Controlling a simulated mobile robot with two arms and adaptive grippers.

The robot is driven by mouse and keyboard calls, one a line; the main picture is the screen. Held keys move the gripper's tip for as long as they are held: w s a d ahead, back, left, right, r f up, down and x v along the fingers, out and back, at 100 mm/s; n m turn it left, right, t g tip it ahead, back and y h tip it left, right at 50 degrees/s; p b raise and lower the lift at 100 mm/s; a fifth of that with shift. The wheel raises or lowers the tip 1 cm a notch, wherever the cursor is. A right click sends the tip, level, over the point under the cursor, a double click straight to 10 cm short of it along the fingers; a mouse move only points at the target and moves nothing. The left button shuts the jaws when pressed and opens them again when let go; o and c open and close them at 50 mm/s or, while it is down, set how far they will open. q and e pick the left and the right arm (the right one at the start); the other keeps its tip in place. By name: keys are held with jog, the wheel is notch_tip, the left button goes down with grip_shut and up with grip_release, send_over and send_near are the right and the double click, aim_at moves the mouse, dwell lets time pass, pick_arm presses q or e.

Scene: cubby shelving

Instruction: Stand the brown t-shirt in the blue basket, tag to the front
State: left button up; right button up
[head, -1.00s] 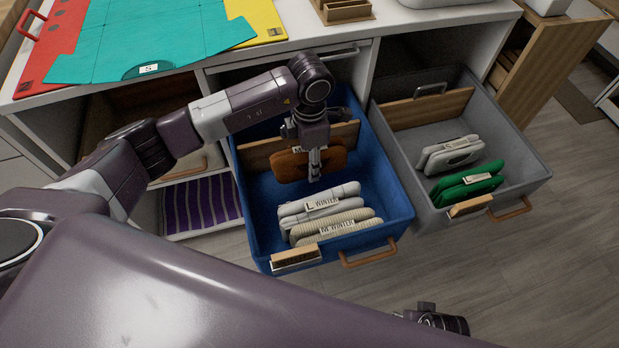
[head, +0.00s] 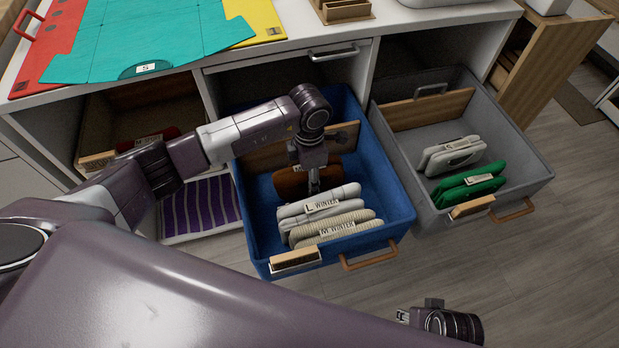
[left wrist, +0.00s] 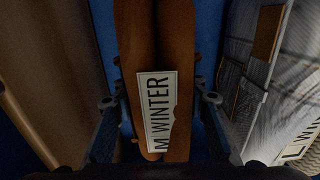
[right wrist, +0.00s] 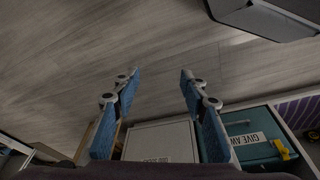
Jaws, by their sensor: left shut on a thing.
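The brown t-shirt (head: 291,184) is folded and upright inside the blue basket (head: 388,168), between the wooden divider and the white folded garments. My left gripper (head: 314,186) points down and is shut on it; in the left wrist view its fingers sit on both sides of the brown t-shirt (left wrist: 180,50). Its white tag (left wrist: 158,108) reads "M WINTER" and faces the wrist camera. In the head view the gripper mostly hides the tag. Whether the shirt touches the basket floor is hidden. My right gripper (right wrist: 158,78) is open and empty above the floor.
White garments tagged L (head: 346,192) and cream ones tagged M (head: 362,218) stand in front of the shirt. The wooden divider (head: 262,158) is behind it. A grey basket (head: 530,155) with white and green garments stands right. A teal folding board (head: 150,40) lies on the counter.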

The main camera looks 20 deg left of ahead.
pick_arm(q)
jog(key=o, duration=1.2)
jog(key=shift+o, duration=0.2)
pick_arm(e)
jog(key=shift+r, duration=0.15)
pick_arm(q)
notch_tip(320, 180, up, 12)
jog(key=shift+r+p, duration=0.15)
jog(key=shift+p, duration=0.75)
pick_arm(e)
notch_tip(320, 180, down, 6)
jog(key=s, duration=0.2)
jog(key=shift+d, duration=0.15)
jog(key=shift+w, duration=0.1)
